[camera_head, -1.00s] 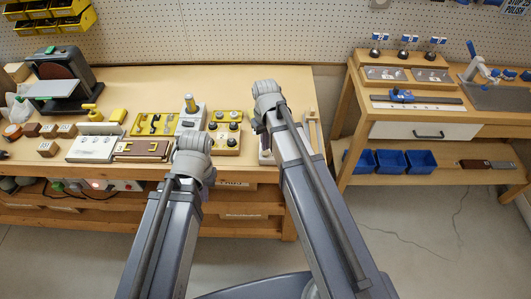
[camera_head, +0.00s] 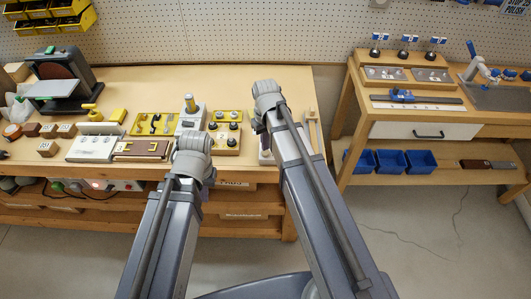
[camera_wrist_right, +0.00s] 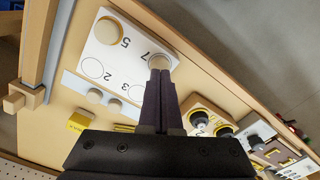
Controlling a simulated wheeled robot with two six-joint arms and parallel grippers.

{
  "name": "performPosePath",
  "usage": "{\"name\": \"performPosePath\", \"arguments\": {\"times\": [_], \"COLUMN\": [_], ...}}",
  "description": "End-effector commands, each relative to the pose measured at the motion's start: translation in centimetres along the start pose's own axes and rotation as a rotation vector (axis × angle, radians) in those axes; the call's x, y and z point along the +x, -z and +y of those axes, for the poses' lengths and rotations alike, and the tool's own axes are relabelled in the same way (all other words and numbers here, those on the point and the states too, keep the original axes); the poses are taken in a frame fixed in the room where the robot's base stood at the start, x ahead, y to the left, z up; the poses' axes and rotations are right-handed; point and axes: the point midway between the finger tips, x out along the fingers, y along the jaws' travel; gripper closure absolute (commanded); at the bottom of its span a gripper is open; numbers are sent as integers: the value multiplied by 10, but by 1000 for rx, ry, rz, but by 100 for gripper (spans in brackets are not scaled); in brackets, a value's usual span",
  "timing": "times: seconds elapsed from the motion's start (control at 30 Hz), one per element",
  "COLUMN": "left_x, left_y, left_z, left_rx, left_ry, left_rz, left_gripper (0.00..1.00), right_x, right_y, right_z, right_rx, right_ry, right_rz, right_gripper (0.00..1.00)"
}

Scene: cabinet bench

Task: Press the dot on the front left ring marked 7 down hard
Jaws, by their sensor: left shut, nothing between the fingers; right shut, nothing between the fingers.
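In the right wrist view a white board (camera_wrist_right: 133,49) carries rings marked 5, 7, 2 and 3. A beige dot (camera_wrist_right: 158,61) lies in the ring marked 7. My right gripper (camera_wrist_right: 160,76) is shut and empty, its tips at that dot and overlapping its edge; I cannot tell if they touch it. Another beige dot (camera_wrist_right: 109,31) lies in the ring marked 5. The ring marked 2 shows empty, and the ring marked 3 is partly hidden by my fingers. In the head view my left gripper (camera_head: 193,146) is over the bench front, its fingers mostly hidden.
Two round discs (camera_wrist_right: 104,100) sit on a grey strip beside the board. A block with dark knobs (camera_head: 225,140) stands between my arms. A white switch panel (camera_head: 95,147) and a brown tray (camera_head: 142,150) lie to the left. A second bench (camera_head: 340,120) stands right, across a gap.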

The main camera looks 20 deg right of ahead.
Motion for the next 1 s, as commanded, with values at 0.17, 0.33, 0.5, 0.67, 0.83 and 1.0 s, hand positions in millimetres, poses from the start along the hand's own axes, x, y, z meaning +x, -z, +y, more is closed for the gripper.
{"name": "performPosePath", "arguments": {"times": [0.17,0.33,0.5,0.67,0.83,1.0], "left_x": [4,7,10,13,16,16], "left_y": [0,0,1,1,1,1], "left_z": [0,1,1,1,2,2], "left_rx": [0,0,0,0,0,0], "left_ry": [0,0,0,0,0,0], "left_rz": [0,0,0,0,0,0], "left_gripper": [100,100,100,100,100,100], "right_x": [4,7,10,13,17,16], "right_y": [0,0,0,0,0,0], "right_z": [0,0,0,0,0,0], "right_rx": [0,0,0,0,0,0], "right_ry": [0,0,0,0,0,0], "right_rz": [0,0,0,0,0,0], "right_gripper": [100,100,100,100,100,100]}}
